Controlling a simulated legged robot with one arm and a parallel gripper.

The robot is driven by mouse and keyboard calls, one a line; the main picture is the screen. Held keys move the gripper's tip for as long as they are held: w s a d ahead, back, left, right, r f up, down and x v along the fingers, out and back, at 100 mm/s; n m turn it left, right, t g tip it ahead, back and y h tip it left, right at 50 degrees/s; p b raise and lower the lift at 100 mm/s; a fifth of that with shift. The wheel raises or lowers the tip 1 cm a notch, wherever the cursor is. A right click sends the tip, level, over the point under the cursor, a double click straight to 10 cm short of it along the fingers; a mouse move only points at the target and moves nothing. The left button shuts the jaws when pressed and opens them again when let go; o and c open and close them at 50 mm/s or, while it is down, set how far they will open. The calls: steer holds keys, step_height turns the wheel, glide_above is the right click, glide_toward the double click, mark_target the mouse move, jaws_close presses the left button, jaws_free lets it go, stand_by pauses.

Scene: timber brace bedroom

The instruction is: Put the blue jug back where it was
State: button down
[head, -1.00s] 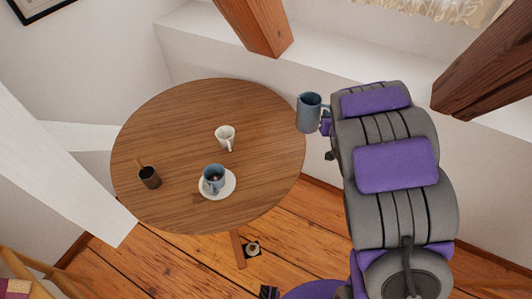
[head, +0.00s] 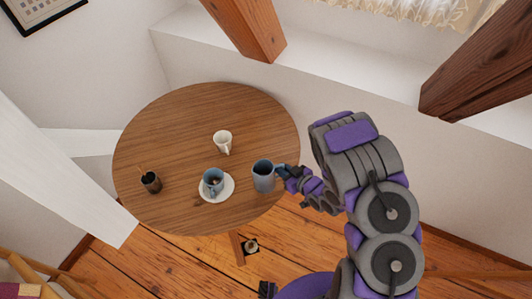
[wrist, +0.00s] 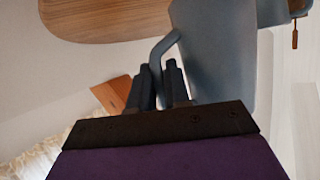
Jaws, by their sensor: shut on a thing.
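The blue jug (head: 263,178) is over the right edge of the round wooden table (head: 185,115), roughly upright. I cannot tell whether its base touches the tabletop. My gripper (head: 282,172) is at its right side, shut on its handle. In the wrist view, the jug's grey-blue body (wrist: 212,50) fills the upper middle, and its handle lies between the fingers of my gripper (wrist: 159,82). Part of the jug is cut off by the top of that view.
A smaller blue cup (head: 212,181) on a white saucer (head: 228,190) stands just left of the jug. A white cup (head: 222,140) and a dark cup (head: 151,184) with a stick are also on the table. Timber beams (head: 245,28) and a white post (head: 60,170) surround it.

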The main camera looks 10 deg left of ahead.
steer(key=shift+w+a+f+b, duration=0.55)
steer(key=shift+w+f, duration=0.3)
steer(key=shift+w, duration=1.65)
steer(key=shift+w+a+f+b, duration=0.6)
steer(key=shift+w+f, duration=0.3)
steer(key=shift+w, duration=1.65)
steer(key=shift+w+a+f+b, duration=0.55)
steer(key=shift+w+f, duration=0.3)
steer(key=shift+w, duration=1.65)
steer(key=c, duration=1.1)
jaws_free()
steer(key=shift+r, duration=0.1)
steer(key=shift+d, duration=0.1)
steer(key=p+v, duration=0.2)
steer(key=v, duration=1)
